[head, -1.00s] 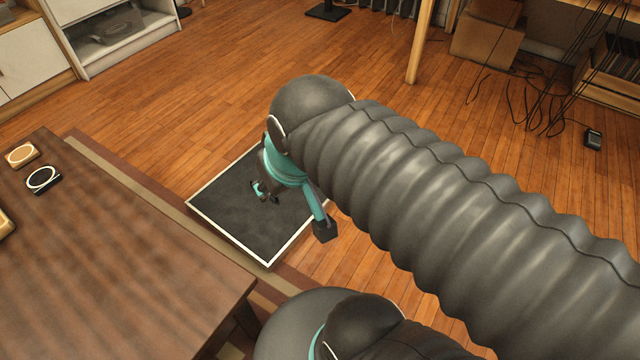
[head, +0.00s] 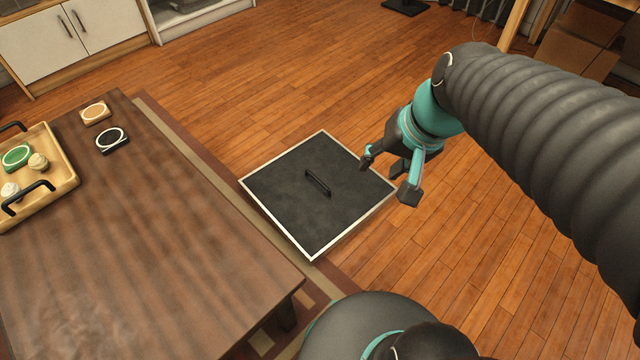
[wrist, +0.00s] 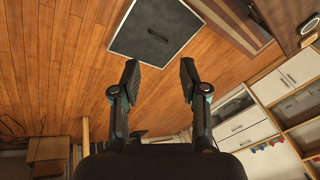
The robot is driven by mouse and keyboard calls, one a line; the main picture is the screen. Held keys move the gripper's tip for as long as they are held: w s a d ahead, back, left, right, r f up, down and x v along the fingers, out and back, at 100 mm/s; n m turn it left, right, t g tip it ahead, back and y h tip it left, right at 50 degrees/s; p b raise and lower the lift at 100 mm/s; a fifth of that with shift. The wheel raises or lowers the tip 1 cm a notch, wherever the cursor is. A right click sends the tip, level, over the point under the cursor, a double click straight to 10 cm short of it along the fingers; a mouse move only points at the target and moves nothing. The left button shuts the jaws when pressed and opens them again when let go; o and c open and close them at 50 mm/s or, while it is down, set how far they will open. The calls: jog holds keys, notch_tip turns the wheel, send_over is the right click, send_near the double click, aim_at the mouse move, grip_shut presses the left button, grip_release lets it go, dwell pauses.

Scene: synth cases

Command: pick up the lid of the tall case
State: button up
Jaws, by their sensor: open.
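The tall case's lid (head: 290,190) is a dark grey square panel with a pale rim and a black bar handle (head: 318,183) at its middle. It lies flat, beside the table in the head view. The case sides below it are mostly hidden. My gripper (head: 387,178) is open and empty, up and to the right of the handle, by the lid's right corner in the picture. In the wrist view the open fingers (wrist: 158,80) stand apart, and the lid (wrist: 165,20) with its handle (wrist: 157,35) shows beyond them.
A brown wooden table (head: 170,260) stands at the left, on a striped rug. The wooden floor (head: 270,80) behind the case is clear.

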jog(key=w+a+f+m+y, duration=0.55)
jog(key=w+f, duration=0.45)
jog(key=w, duration=0.3)
jog(key=w+a+f+m+y, duration=0.4)
jog(key=w+f+m, duration=0.3)
jog(key=w+f, duration=0.45)
jog(key=w+d+f+m+t, duration=0.25)
jog(key=w+f, duration=0.25)
jog(key=f, duration=0.3)
jog(key=w+d+f+m+t, duration=0.1)
jog(key=w+f+m, duration=0.3)
jog(key=f, duration=0.4)
jog(key=m+t+h, duration=0.3)
jog(key=m, duration=0.4)
send_near(321, 183)
jog(key=shift+b+v, duration=0.4)
jog(key=shift+v, duration=0.85)
jog(key=shift+w+f+h, duration=0.2)
jog(key=shift+w+h, duration=0.05)
jog(key=shift+w, duration=0.05)
jog(key=x, duration=0.8)
jog(key=shift+r, duration=0.15)
jog(key=shift+a+x, duration=0.2)
jog(key=shift+x, duration=2.5)
jog(key=shift+s+r, duration=0.1)
jog(key=shift+r, duration=0.05)
